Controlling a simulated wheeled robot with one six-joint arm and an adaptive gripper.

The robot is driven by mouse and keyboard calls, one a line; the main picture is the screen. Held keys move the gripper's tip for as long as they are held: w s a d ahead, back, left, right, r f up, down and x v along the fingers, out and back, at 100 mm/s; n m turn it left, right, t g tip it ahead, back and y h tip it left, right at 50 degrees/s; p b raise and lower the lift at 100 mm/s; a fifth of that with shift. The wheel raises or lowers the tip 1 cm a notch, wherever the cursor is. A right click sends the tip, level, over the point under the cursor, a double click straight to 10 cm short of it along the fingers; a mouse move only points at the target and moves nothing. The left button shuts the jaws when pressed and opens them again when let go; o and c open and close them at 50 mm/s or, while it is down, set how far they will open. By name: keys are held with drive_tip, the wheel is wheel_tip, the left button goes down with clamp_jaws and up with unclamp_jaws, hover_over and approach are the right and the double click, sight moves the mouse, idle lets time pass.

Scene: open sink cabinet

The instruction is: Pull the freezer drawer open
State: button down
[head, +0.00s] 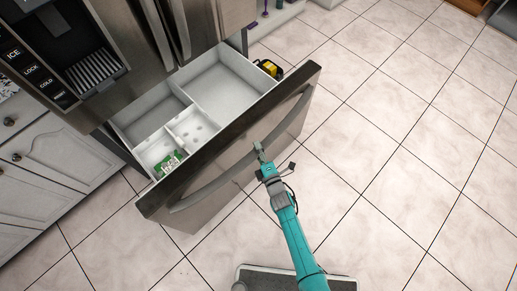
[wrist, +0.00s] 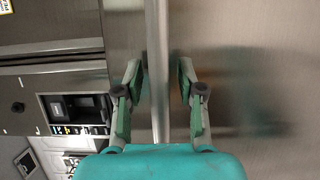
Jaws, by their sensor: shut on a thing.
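The freezer drawer (head: 225,150) is the steel bottom drawer of the fridge. In the head view it stands pulled well out, and its white divided inside shows from above. Its long curved handle (head: 208,190) runs across the front face. My gripper (head: 259,152) is at the handle near its middle. In the wrist view the handle bar (wrist: 157,60) passes between the two fingers of my gripper (wrist: 160,82), which are shut on it. The bar looks upright in that view.
A green and white packet (head: 168,164) lies in the drawer's front left compartment. A yellow and black item (head: 269,69) shows beyond the drawer's far right end. White cabinets (head: 50,155) stand at the left. Tiled floor (head: 400,140) is clear in front and to the right.

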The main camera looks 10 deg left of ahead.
drive_tip(key=c, duration=0.7)
unclamp_jaws()
drive_tip(key=shift+s, duration=0.1)
drive_tip(key=v, duration=1.2)
